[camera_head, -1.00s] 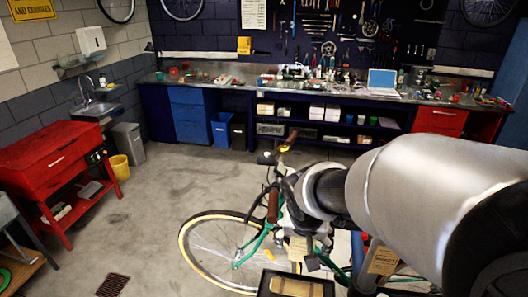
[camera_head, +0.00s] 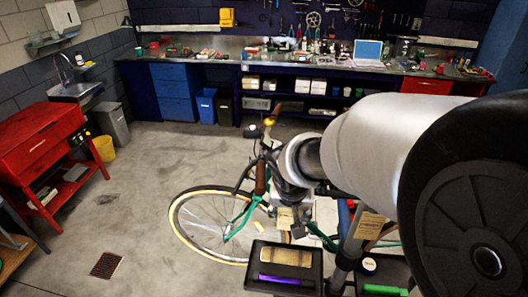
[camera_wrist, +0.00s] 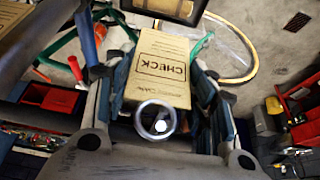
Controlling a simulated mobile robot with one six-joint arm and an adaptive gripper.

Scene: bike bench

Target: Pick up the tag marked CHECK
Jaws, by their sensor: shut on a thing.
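The tag marked CHECK (camera_wrist: 163,72) is a tan card with dark print, upside down in the wrist view. My gripper (camera_wrist: 165,58) is shut on it, with one finger at each side edge. A round metal ring (camera_wrist: 156,120) shows at the tag's near end. In the head view a tan tag (camera_head: 285,217) shows just below the end of my arm; its print is too small to read. A second tan tag (camera_head: 370,224) hangs to the right by a grey post. My fingertips are hard to make out in the head view.
A green bike with a tan-walled wheel (camera_head: 172,222) stands below my arm. A dark tray (camera_head: 262,246) holding a tan block and a purple item is in front. A red tool cabinet (camera_head: 40,140) stands left.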

